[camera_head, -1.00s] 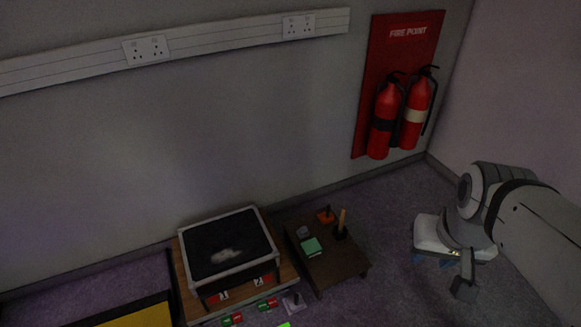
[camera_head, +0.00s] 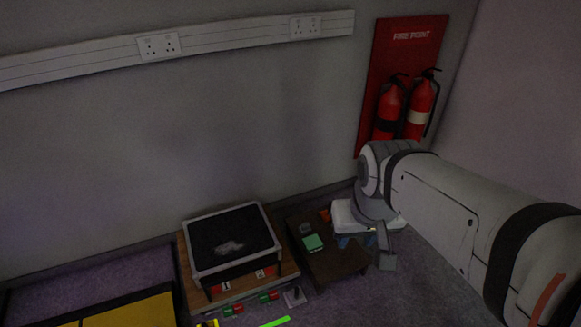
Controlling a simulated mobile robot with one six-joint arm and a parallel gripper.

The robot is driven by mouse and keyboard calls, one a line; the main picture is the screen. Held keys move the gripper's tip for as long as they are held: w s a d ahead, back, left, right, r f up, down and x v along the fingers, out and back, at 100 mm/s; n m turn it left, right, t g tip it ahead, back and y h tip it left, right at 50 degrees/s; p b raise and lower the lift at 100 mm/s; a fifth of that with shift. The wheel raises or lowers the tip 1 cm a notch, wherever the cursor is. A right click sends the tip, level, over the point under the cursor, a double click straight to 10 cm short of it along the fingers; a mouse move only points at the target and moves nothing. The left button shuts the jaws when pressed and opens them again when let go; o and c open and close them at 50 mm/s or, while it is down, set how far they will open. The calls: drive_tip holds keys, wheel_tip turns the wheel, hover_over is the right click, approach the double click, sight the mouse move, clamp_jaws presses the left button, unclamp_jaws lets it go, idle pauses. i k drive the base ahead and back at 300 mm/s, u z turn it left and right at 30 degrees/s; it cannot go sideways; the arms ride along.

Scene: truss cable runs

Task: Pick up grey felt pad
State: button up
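A small grey piece (camera_head: 305,228) lies on a low dark brown table, just behind a green pad (camera_head: 313,242). It may be the grey felt pad, but it is too small and dim to tell its material. My gripper (camera_head: 362,243) hangs at the table's right side, to the right of the grey piece and apart from it. My arm covers part of the table's back right. The fingers are small and dark, so I cannot tell whether they are open or shut.
The brown table (camera_head: 337,264) stands right of a black-topped case (camera_head: 232,238) on a wooden base. Red and green blocks and a grey plate (camera_head: 294,297) lie in front of the case. Fire extinguishers (camera_head: 421,107) hang behind my arm.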

sight(305, 228)
drive_tip(key=z, duration=0.05)
drive_tip(key=i, duration=1)
drive_tip(key=u, duration=0.05)
